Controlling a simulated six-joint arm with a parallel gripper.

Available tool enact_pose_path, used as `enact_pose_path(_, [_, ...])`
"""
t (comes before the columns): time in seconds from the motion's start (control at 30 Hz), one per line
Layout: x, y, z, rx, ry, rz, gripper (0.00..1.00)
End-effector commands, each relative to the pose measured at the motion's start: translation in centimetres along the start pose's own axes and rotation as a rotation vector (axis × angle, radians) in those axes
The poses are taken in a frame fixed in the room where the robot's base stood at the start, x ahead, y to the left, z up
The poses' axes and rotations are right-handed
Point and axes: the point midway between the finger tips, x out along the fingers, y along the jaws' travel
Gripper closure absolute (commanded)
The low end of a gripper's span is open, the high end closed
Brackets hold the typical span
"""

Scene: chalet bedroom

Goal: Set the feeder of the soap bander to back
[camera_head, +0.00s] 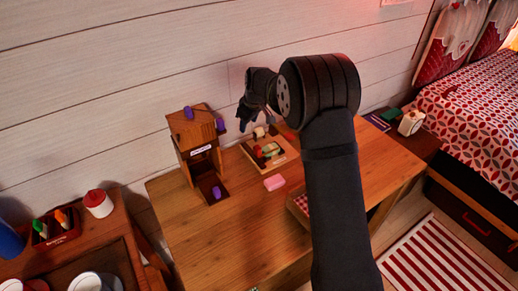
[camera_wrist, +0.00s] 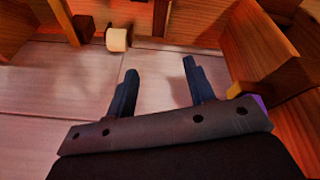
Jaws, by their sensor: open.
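The soap bander, which I take to be the wooden machine (camera_head: 186,144) with a white label, stands on the wooden table near the wall. It has purple knobs at its upper left (camera_head: 188,112), upper right (camera_head: 220,125) and low front (camera_head: 216,192). I cannot tell which knob is the feeder or its setting. My gripper (camera_head: 246,118) is right of the machine's top, above the table. In the wrist view my gripper (camera_wrist: 160,82) is open, with nothing between its fingers. A purple piece (camera_wrist: 259,101) shows beside the right finger, partly hidden by my gripper.
A wooden tray (camera_head: 290,157) with small items lies right of the machine. A pink block (camera_head: 274,182) lies in front of it. A checked box (camera_head: 299,208) is partly behind my arm. A cream roll (camera_wrist: 117,39) shows in the wrist view. The table's front left is clear.

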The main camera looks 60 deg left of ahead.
Motion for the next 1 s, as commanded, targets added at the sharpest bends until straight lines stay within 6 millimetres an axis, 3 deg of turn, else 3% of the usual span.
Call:
enact_pose_path(0.4, [-7.4,-0.7,1.7,-0.904,-0.164,-0.170,0.51])
enact_pose_path(0.6, [-9.4,-0.9,2.4,-1.138,-0.191,-0.244,0.51])
enact_pose_path(0.77, [-9.4,-1.0,2.7,-1.190,-0.195,-0.263,0.51])
enact_pose_path(1.0, [-5.9,-1.4,3.8,-1.189,-0.196,-0.266,0.51])
